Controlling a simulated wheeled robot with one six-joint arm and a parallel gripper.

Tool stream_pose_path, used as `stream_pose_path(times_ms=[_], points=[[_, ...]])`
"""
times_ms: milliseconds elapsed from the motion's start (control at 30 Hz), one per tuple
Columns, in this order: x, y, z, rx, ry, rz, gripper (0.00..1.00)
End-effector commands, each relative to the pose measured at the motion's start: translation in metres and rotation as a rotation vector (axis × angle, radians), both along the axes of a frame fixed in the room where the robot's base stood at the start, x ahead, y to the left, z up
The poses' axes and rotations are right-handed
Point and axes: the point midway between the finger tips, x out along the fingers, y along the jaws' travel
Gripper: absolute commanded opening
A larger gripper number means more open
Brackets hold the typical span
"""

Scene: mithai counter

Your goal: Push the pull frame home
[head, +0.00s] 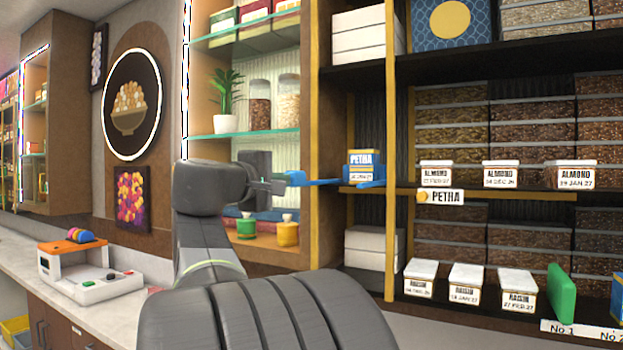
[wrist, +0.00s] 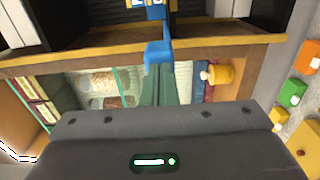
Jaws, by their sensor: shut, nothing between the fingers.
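The blue pull frame (head: 372,183) is at the left end of the middle shelf, around the foot of a blue, yellow and white PETHA box (head: 361,158). A thin blue bar of it reaches left from the shelf toward my gripper (head: 284,182). In the wrist view the blue pull frame (wrist: 159,52) crosses the shelf edge, with the box cut off at the top. My gripper (wrist: 157,78) is shut and empty, its fingertips at the near end of the blue part. Whether they touch it I cannot tell.
A PETHA label (head: 446,197) is on the shelf edge. ALMOND boxes (head: 436,174) stand to the right on this shelf, and RAISIN boxes (head: 421,278) below. A green block (head: 561,293) stands at lower right. Glass shelves with jars (head: 260,100) are behind my arm.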

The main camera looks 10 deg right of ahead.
Motion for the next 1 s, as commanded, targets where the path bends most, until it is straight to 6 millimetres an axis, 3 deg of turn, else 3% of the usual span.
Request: stream_pose_path(times_ms=[1000], points=[[0.033, -0.025, 0.000, 0.001, -0.001, 0.000, 0.00]])
